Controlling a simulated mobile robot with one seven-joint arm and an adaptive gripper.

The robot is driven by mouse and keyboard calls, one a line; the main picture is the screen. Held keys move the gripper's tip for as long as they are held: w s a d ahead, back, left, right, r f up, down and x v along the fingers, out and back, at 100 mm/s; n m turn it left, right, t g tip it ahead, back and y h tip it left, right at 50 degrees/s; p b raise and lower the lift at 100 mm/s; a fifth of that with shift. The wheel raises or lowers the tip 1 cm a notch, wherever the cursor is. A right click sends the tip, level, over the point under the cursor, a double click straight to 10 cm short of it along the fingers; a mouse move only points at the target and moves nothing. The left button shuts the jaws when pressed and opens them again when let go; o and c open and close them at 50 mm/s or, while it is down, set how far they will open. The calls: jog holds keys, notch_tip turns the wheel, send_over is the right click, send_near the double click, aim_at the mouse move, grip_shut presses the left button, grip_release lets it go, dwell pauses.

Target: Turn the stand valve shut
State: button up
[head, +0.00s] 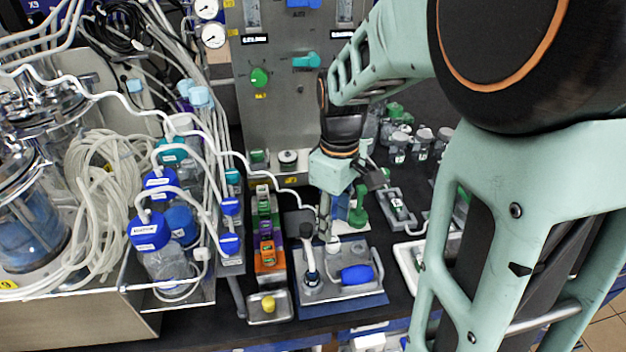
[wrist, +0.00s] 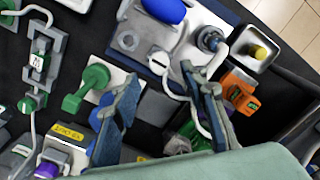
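A green valve with a lever handle (wrist: 88,88) sits on a white plate in the wrist view, just left of my left finger. I take it to be the stand valve. Its green part also shows in the head view (head: 357,208), to the right of my gripper and partly hidden. My gripper (head: 326,222) points down over the bench, behind the blue-handled tray. In the wrist view my gripper (wrist: 160,78) has its two fingers wide apart, with nothing clearly held between them. The green handle is outside the fingers; whether the left finger touches it I cannot tell.
A grey clamp fixture (head: 397,206) is at right. Tubed bottles (head: 160,250) crowd the left. A grey panel (head: 275,110) rises behind.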

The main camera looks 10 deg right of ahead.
aim_at(333, 243)
notch_tip(333, 243, down, 7)
jog(key=shift+w+r, duration=0.1)
jog(key=shift+r, duration=0.1)
grip_shut()
dwell(0.3)
